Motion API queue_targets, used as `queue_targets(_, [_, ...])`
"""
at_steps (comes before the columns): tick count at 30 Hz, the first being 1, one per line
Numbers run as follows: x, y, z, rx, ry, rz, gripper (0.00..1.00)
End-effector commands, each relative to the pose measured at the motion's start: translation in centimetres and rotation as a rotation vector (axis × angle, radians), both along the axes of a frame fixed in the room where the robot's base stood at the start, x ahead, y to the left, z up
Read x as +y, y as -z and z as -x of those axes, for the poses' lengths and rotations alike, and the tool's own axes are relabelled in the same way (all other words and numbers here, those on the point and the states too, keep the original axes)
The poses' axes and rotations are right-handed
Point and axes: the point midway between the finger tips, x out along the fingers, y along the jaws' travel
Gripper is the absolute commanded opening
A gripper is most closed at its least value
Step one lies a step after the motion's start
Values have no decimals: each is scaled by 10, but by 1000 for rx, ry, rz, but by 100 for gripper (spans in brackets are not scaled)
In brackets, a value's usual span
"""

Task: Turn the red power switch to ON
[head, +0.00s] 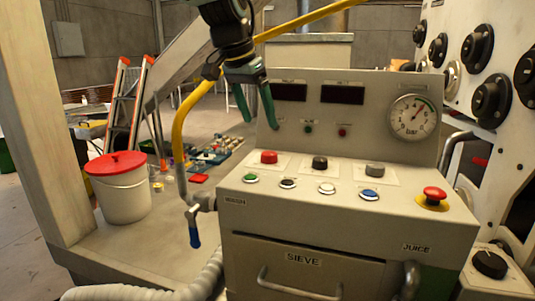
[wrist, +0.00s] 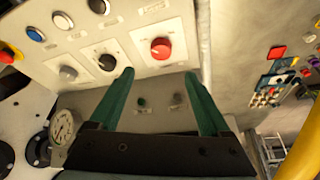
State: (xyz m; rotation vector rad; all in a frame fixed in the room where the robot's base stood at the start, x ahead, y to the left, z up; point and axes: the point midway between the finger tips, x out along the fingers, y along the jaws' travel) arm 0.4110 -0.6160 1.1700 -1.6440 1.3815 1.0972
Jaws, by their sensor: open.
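The red switch (head: 269,157) is a round knob on a pale plate at the left of the sloped console top. In the wrist view the red switch (wrist: 161,48) lies just beyond the fingertips, roughly between their lines. Its labels are too small to read, so I cannot tell its position. My gripper (head: 260,122) has green fingers, spread and empty. It hangs above and behind the switch, in front of the upright panel's left edge, apart from the switch. The wrist view shows both fingers of it (wrist: 158,74) apart with nothing between.
A black knob (head: 320,162) and a grey knob (head: 375,170) stand right of the switch. Several push buttons line the front, with a red mushroom button (head: 434,194) at the right. A yellow hose (head: 181,125) runs close by my gripper's left. A gauge (head: 413,117) sits on the upright panel.

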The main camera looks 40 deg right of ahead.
Motion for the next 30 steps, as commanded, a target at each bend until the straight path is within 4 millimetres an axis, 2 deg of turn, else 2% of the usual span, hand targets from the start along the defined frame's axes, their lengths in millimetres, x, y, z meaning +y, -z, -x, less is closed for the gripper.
queue_targets(15, [-31,79,-7,0,-2,-3,81])
queue_targets(21, [-36,92,-8,0,-4,-2,81])
queue_targets(29, [-36,94,-8,0,-4,-1,81])
queue_targets(30, [-36,94,-8,0,-4,-1,79])
